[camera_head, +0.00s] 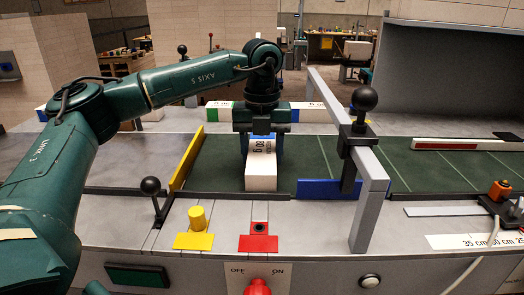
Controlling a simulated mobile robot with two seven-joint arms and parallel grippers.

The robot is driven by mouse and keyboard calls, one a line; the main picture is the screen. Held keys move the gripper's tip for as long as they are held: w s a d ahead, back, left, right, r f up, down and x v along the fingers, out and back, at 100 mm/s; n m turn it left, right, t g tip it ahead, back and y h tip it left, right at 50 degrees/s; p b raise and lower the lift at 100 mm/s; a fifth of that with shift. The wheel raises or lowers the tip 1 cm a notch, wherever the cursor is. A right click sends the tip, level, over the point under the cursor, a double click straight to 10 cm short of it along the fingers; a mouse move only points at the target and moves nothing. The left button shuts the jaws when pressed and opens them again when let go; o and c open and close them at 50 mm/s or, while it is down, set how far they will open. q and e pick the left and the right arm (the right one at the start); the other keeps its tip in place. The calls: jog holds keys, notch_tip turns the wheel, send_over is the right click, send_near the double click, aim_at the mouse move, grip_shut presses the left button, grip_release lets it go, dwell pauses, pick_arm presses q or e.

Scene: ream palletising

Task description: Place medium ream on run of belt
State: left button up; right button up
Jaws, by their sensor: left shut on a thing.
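A white ream (261,172) with dark print on its upper side is in the middle of the view, over the green belt (310,153). My left gripper (262,142) comes down from above and is shut on the far part of this ream. The ream's near end is low at the belt's front edge; I cannot tell whether it touches the belt. The gripper and arm hide the ream's far end. My right gripper is not in view.
A yellow guide (187,158) stands left of the ream, and a blue guide (322,190) lies to its right. A grey gantry bar (368,205) with a black knob (364,99) crosses the belt. Wrapped reams (311,112) lie behind. The belt right of the gantry has free room.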

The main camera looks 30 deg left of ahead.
aim_at(262, 150)
pick_arm(q)
jog(key=o, duration=1.2)
notch_tip(262, 150, up, 12)
jog(key=shift+r, duration=0.1)
